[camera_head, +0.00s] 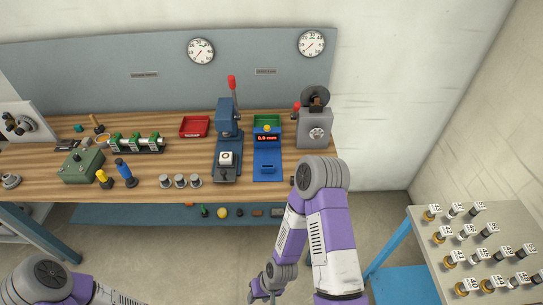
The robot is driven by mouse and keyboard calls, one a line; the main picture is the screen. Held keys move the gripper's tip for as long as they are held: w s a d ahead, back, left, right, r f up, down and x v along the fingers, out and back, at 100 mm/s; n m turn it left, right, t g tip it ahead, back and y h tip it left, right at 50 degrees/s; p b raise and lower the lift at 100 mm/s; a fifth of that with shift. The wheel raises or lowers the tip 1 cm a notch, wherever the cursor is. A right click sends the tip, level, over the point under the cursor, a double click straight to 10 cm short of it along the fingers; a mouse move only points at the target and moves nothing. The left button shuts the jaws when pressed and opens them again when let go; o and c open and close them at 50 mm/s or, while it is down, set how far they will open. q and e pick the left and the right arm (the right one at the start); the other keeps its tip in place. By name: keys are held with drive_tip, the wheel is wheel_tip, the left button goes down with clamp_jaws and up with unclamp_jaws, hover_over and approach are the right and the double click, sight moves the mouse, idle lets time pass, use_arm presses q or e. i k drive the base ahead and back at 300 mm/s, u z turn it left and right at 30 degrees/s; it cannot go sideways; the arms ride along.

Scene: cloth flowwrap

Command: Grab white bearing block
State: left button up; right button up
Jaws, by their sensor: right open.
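A small white block (226,158) with a dark round bore sits on the base of the blue press with the red lever, on the wooden bench. I take it to be the bearing block. My right arm rises from the bottom and folds back down, so its gripper (265,292) is at the bottom edge, well below and apart from the block. The gripper is open, small and partly cut off. My left arm shows only at the bottom left corner, and its gripper is out of frame.
The blue press (228,125) stands around the block. A blue gauge unit (267,155) is close on its right, and several metal cylinders (180,181) are on its left. A red tray (194,127) lies behind. A rack of tagged parts (480,245) stands at right.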

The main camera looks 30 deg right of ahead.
sight(229, 161)
drive_tip(key=z, duration=0.75)
drive_tip(key=i, duration=0.45)
